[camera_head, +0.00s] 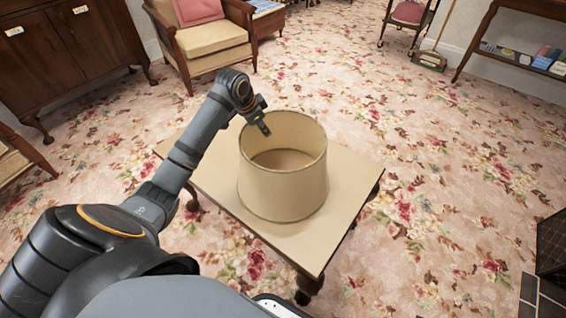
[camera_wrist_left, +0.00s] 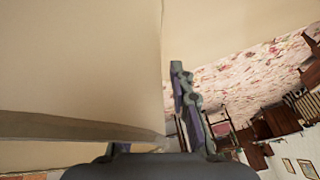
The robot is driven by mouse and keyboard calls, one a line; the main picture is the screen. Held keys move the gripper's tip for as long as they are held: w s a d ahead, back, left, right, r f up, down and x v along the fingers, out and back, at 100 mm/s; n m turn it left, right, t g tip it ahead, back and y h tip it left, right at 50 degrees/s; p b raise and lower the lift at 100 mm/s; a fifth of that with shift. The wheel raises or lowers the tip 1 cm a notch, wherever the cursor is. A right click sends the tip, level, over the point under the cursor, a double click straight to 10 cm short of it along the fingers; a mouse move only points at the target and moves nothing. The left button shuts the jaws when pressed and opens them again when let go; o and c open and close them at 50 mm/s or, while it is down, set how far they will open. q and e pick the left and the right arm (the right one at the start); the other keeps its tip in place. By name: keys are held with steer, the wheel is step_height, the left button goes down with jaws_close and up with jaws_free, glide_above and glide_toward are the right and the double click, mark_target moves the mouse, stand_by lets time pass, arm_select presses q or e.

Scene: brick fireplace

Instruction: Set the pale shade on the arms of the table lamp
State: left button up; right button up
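The pale shade (camera_head: 283,192) is a cream, open-topped drum with thin dark rims, upright over the small table. I cannot tell whether it rests on the top. My left gripper (camera_head: 263,124) points down at the far left part of its upper rim. In the left wrist view the shade wall (camera_wrist_left: 80,65) fills the left side. One finger (camera_wrist_left: 183,92) shows just right of the wall's edge, with a narrow gap in the picture. The other finger is mostly hidden by the wall, so the grip is unclear. I see no table lamp. My right gripper is out of view.
The table (camera_head: 345,185) has bare top at its right and front. A cushioned armchair (camera_head: 212,38) and dark cabinet (camera_head: 70,50) stand behind at left. A shelf unit (camera_head: 520,58) stands at the far right, a dark screen (camera_head: 553,245) at lower right. Floral carpet is mostly clear.

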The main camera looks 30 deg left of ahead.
arm_select(q)
jaws_close()
